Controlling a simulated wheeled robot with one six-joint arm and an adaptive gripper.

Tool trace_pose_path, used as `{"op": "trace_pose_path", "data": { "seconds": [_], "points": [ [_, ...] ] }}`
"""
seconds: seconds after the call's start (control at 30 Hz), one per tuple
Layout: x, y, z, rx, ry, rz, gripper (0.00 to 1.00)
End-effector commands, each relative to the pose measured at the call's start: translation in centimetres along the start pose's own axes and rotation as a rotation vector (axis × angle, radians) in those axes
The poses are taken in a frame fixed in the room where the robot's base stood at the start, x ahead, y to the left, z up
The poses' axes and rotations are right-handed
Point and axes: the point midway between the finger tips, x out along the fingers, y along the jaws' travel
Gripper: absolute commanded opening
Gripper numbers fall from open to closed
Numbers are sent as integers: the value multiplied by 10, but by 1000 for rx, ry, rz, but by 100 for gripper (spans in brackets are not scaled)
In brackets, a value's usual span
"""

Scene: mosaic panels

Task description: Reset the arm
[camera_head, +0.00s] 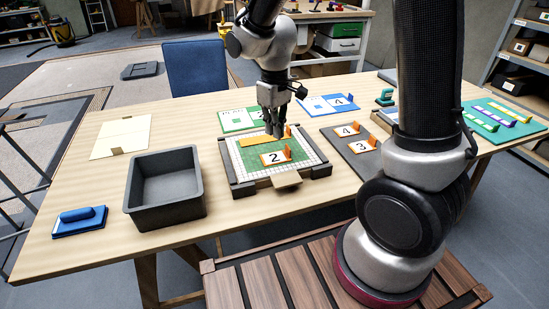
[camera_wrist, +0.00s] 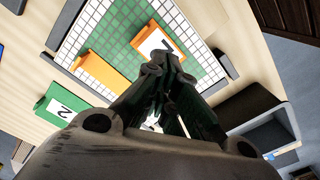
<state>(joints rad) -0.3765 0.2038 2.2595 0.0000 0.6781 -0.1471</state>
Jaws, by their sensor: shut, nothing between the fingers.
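My gripper (camera_head: 275,134) is shut and empty, pointing down over the mosaic frame (camera_head: 240,187) on the table. It also shows in the wrist view (camera_wrist: 167,62), its fingers close together. In the frame lies a green board with a white grid border. On the board lie a white panel marked 2 (camera_head: 272,159) with an orange tab and an orange piece (camera_head: 254,141) just behind it. The wrist view shows the numbered panel (camera_wrist: 158,46) and the orange piece (camera_wrist: 103,73) beyond my fingertips. I cannot tell whether the fingertips touch anything.
A grey open box (camera_head: 136,196) and a blue-handled tool (camera_head: 80,221) stand on the left. Green (camera_head: 232,119) and blue (camera_head: 314,106) numbered panels lie behind the frame. A dark mat (camera_head: 365,170) with panels 4 and 3 lies to the right. Bare tabletop shows at the left.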

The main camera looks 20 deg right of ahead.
Motion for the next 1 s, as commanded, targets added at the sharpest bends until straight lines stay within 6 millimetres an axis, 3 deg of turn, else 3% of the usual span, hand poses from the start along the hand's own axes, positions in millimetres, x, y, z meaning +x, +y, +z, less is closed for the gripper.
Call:
{"op": "trace_pose_path", "data": {
  "seconds": [0.27,0.4,0.8,1.0],
  "points": [
    [0,0,3,13,-11,-2,0],
    [2,-5,36,55,-101,-12,0],
    [-103,18,162,313,52,7,0],
    [-141,25,215,434,225,47,0]
  ]
}}
